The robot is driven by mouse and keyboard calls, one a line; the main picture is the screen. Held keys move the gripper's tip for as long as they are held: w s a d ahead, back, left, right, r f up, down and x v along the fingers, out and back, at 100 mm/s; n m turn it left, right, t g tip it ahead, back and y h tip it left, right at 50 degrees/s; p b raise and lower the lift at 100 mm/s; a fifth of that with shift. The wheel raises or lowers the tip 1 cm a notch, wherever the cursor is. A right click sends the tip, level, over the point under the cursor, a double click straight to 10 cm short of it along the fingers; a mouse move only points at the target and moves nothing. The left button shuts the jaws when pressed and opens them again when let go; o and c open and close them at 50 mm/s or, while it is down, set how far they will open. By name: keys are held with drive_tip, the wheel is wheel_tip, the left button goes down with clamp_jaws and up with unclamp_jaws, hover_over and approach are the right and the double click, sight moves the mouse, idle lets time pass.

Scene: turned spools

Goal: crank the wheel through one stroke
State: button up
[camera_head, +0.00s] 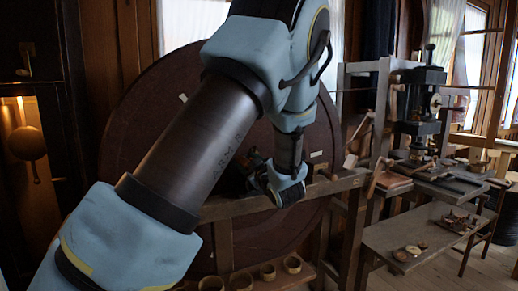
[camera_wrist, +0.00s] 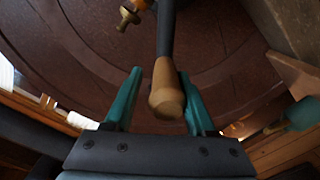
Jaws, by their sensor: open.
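The large dark brown wheel (camera_head: 165,110) stands upright behind my arm and is partly hidden by it. In the wrist view the wheel's face (camera_wrist: 75,45) fills the background. A crank handle with a wooden grip (camera_wrist: 166,92) on a dark shaft points toward the camera. My gripper (camera_wrist: 159,74) is open, its two teal fingers on either side of the grip. The grip appears closer to the right finger; I cannot tell whether they touch. In the head view my arm's wrist hides most of the handle and fingers.
A wooden rail (camera_head: 335,185) crosses in front of the wheel. Several small round wooden pieces (camera_head: 267,272) stand on a low ledge below. A workbench (camera_head: 400,232) and a dark machine (camera_head: 422,100) stand at right. A brass fitting (camera_wrist: 128,15) sits near the handle.

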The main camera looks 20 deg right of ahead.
drive_tip(key=shift+w+d+r+m+p, duration=0.1)
drive_tip(key=shift+d+r+m+p, duration=0.25)
drive_tip(key=shift+d+m+p, duration=0.25)
drive_tip(key=shift+w+d+r+m+p, duration=0.1)
drive_tip(key=shift+d+r+m+p, duration=0.35)
drive_tip(key=shift+d+p, duration=0.3)
drive_tip(key=shift+w+d+r+m+p, duration=0.1)
drive_tip(key=shift+d+r+m+p, duration=0.2)
drive_tip(key=shift+d+m+p, duration=0.3)
drive_tip(key=shift+f, duration=0.25)
drive_tip(key=shift+s+a, duration=0.1)
drive_tip(key=s+d, duration=0.1)
drive_tip(key=s, duration=1)
drive_tip(key=shift+d, duration=0.2)
